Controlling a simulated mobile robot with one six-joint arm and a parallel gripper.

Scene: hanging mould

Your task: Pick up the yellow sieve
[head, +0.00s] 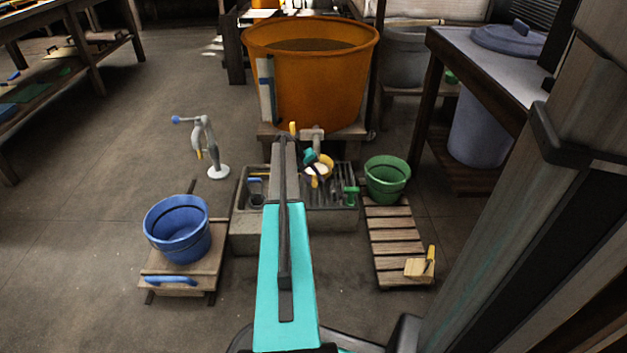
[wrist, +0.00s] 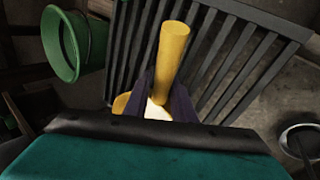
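The yellow sieve (head: 325,162) is at the slatted grate of the grey sink. In the head view its round yellow rim and pale inside show below my gripper (head: 311,157), partly covered by it. In the wrist view the sieve's yellow handle (wrist: 172,52) rises between the two dark fingers of my gripper (wrist: 165,92). The fingers lie close against both sides of the handle, shut on it. A bit of yellow rim and pale inside show beside and between the fingers. I cannot tell whether the sieve touches the grate.
The grate (head: 340,190) lies under the gripper. A green bucket (head: 388,182) stands to the right on a slatted board, a blue bucket (head: 177,230) to the left. The large orange vat (head: 315,85) stands close behind with its tap. Open floor lies to the left.

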